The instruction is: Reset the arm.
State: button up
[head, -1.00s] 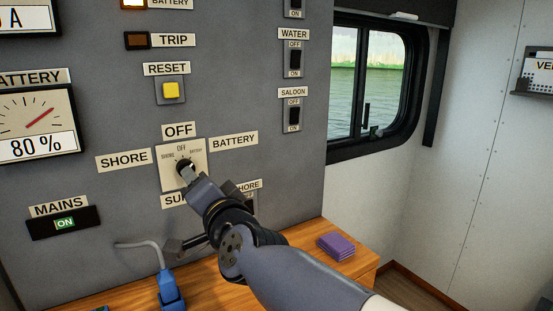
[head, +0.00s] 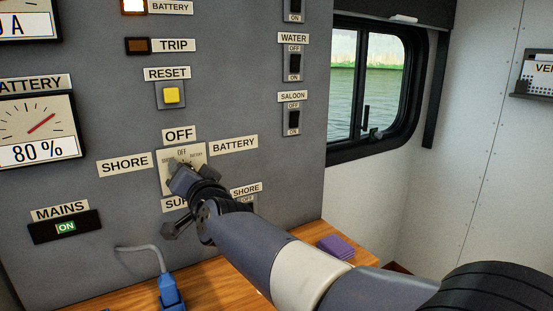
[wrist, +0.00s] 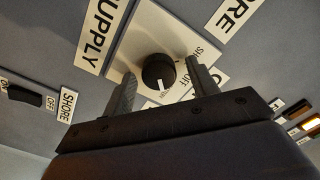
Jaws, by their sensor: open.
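The rotary selector switch plate (head: 195,185) is on the grey panel between the SHORE, OFF and BATTERY labels. In the head view my gripper (head: 178,170) covers its knob. In the wrist view the round black knob (wrist: 157,70) shows with a white mark on the side nearest my gripper. My gripper's two fingers (wrist: 162,74) are spread, one on each side of the knob, with gaps visible. I cannot tell how far their tips are from the plate. My arm (head: 270,250) reaches in from the lower right.
The yellow reset button (head: 171,95) is above the selector, and the MAINS indicator (head: 65,226) reads ON. A blue plug (head: 170,288) with a grey cable is below on the wooden counter (head: 212,282). A purple stack (head: 337,246) lies to the right, partly behind my arm.

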jog(key=s+d+n+p, duration=0.2)
jog(key=s+d+n, duration=0.3)
jog(key=s, duration=0.3)
jog(key=shift+s+n+p, duration=0.25)
jog(key=shift+n+p, duration=0.15)
dwell(0.5)
